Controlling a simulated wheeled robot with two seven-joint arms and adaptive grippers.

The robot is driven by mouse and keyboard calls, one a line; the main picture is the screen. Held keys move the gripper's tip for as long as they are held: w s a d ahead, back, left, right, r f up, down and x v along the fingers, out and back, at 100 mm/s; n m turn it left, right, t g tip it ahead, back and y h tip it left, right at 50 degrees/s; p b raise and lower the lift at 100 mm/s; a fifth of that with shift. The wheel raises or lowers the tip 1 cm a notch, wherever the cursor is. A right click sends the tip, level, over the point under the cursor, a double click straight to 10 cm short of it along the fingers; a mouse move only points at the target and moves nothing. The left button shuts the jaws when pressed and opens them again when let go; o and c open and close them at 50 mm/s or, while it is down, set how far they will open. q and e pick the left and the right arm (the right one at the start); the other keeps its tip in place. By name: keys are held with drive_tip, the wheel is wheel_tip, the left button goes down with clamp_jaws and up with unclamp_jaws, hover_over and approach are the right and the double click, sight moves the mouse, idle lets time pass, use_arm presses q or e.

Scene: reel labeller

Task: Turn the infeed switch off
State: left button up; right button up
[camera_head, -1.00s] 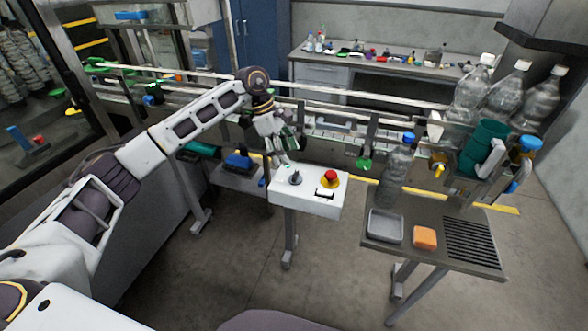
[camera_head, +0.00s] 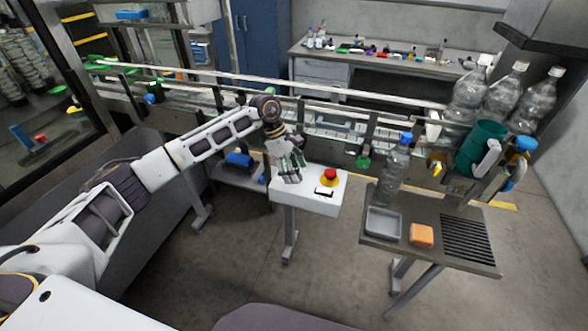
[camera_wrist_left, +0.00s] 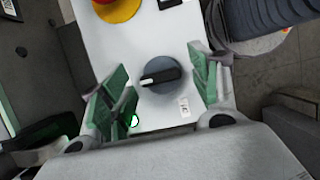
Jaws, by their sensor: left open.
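The infeed switch is a dark grey rotary knob (camera_wrist_left: 163,72) with a white mark on its grip, on the white control box (camera_head: 318,205). In the left wrist view it lies between the green fingers of my left gripper (camera_wrist_left: 157,90), which is open around it with a gap on each side. In the head view my left gripper (camera_head: 290,172) is over the left part of the box and hides the knob. A red emergency button (camera_head: 330,175) on a yellow base is to the right on the box. My right gripper is not in view.
A small table (camera_head: 375,240) on the right holds a grey tray (camera_head: 383,225), an orange sponge (camera_head: 421,234) and a plastic bottle (camera_head: 393,172). A conveyor (camera_head: 330,130) runs behind the box. The floor before the box is clear.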

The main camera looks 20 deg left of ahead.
use_arm(q)
drive_tip(key=c, duration=1)
